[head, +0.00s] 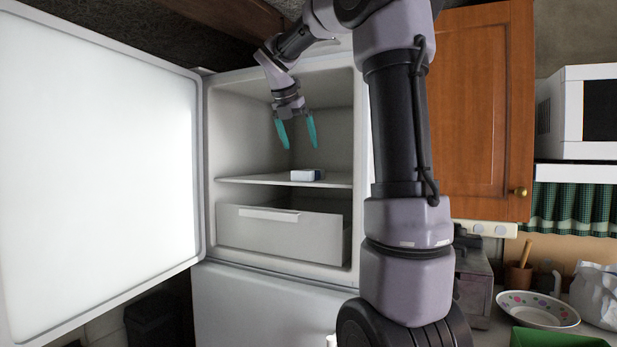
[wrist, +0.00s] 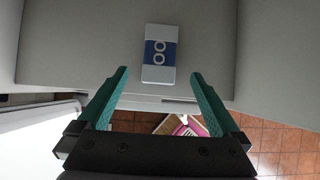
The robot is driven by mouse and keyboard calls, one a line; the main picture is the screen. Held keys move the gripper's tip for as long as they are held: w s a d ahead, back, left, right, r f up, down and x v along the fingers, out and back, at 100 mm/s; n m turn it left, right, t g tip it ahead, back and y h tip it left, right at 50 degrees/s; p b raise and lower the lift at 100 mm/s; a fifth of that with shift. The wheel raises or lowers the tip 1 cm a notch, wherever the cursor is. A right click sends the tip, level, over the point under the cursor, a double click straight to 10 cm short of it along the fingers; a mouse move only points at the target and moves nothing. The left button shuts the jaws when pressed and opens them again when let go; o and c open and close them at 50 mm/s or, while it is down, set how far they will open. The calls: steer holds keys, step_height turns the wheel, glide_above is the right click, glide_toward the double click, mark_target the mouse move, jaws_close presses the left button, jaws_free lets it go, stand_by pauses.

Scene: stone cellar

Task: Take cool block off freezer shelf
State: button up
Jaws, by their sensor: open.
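The cool block (head: 307,175) is a small white block with a blue band, lying on the freezer shelf (head: 250,181) inside the open freezer. In the wrist view the cool block (wrist: 159,55) lies flat on the shelf (wrist: 80,50), its long side running up and down the picture. My gripper (head: 298,148) is inside the freezer compartment, pointing down above the shelf, open and empty. In the wrist view its teal fingers (wrist: 160,75) stand apart, with the block between and beyond the tips. The block is clear of both fingers.
The freezer door (head: 100,170) stands wide open at the left. A drawer (head: 280,235) is below the shelf, and the compartment walls are close on both sides. A wooden cupboard (head: 480,110) is to the right, with a patterned bowl (head: 538,308) below.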

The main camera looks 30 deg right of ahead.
mark_target(308, 175)
steer(key=x, duration=1)
steer(key=shift+f, duration=0.1)
steer(key=c, duration=1.5)
